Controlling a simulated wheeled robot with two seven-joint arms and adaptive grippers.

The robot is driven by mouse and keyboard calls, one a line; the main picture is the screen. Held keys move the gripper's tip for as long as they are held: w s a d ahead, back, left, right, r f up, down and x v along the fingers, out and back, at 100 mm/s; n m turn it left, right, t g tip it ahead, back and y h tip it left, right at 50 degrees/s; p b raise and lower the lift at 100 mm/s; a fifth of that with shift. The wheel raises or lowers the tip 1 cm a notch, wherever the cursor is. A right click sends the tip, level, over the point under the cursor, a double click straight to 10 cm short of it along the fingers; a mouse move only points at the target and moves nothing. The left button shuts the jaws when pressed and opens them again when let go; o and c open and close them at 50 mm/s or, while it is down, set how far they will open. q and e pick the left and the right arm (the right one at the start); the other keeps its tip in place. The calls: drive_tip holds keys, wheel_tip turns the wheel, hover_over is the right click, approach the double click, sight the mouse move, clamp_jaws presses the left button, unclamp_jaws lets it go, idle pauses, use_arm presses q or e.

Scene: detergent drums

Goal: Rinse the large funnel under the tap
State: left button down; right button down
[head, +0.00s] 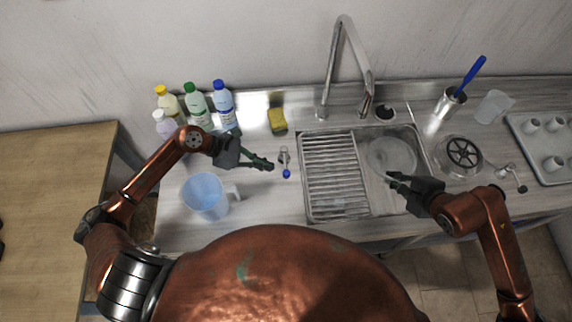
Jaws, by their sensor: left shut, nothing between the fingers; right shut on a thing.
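A large clear round funnel (393,153) is over the right basin of the sink (309,205), below and right of the tap's spout. My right gripper (390,177) is shut on it at its near-left rim. The funnel's lower part is hard to make out. The tall steel tap (333,65) rises behind the sink, its spout end pointing down near the basin's back edge. No water stream is discernible. My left gripper (271,166) is shut and empty above the counter, left of the sink.
A small metal fitting with a blue end (286,173) is beside my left fingertips. A translucent jug (205,195), several bottles (196,108) and a yellow sponge (277,119) stand left. A steel cup (449,102) and a cup tray (545,147) are right.

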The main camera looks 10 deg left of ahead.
use_arm(q)
drive_tip(key=v, duration=1)
drive_tip(key=shift+s, duration=0.35)
